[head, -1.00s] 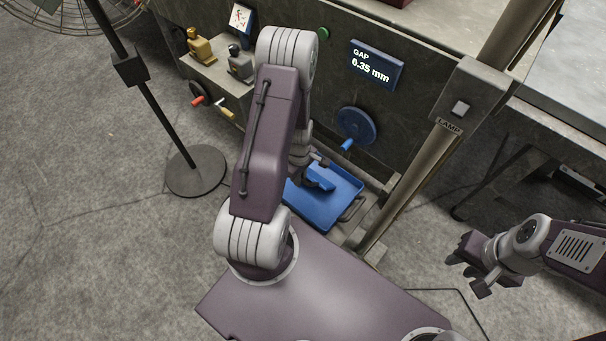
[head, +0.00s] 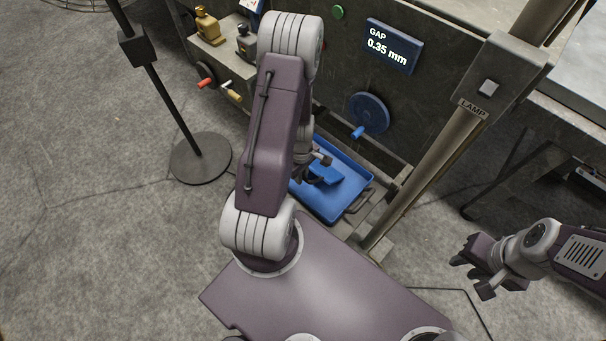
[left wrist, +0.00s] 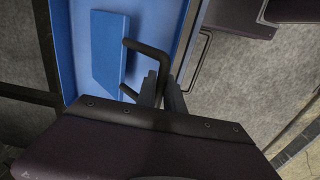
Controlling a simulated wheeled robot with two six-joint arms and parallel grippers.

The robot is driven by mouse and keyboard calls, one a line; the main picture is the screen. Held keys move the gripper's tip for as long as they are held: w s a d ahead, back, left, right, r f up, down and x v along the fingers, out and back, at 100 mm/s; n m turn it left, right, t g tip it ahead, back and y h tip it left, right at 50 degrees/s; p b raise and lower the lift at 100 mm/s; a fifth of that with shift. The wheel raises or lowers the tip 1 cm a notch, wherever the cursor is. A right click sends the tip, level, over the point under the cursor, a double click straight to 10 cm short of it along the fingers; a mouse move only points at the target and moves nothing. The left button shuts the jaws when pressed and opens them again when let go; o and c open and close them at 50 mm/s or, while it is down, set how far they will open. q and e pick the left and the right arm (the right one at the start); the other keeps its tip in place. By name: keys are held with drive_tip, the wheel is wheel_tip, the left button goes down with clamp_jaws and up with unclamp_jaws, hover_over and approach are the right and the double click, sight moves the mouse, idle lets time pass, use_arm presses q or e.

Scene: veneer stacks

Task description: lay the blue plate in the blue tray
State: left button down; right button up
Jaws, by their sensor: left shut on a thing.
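The blue plate (head: 326,175) has a dark U-shaped handle on it. The blue tray (head: 352,163) lies low at the base of the grey machine. My left gripper (head: 318,160) is over the tray and partly hidden behind my own arm. In the left wrist view its fingers (left wrist: 165,92) are shut on the plate's handle (left wrist: 153,50). There the plate (left wrist: 107,50) overlaps the tray (left wrist: 75,60). I cannot tell whether the plate touches the tray floor. My right gripper (head: 471,271) is open and empty, off to the right above the floor.
The machine front has a GAP display (head: 392,46) and a blue handwheel (head: 367,115) just above the tray. A lamp post (head: 425,165) stands close to the tray's right. A round stand base (head: 200,158) is on the floor at left. Floor at far left is clear.

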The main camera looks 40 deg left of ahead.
use_arm(q)
drive_tip(key=s+f+b, duration=0.1)
drive_tip(key=f+b, duration=0.1)
drive_tip(key=b, duration=0.1)
drive_tip(key=shift+s, duration=0.3)
drive_tip(key=c, duration=1.4)
unclamp_jaws()
drive_tip(key=shift+a, duration=0.1)
wheel_tip(320, 180, up, 9)
drive_tip(key=p, duration=0.6)
drive_tip(key=shift+r+p, duration=0.1)
drive_tip(key=shift+p, duration=0.25)
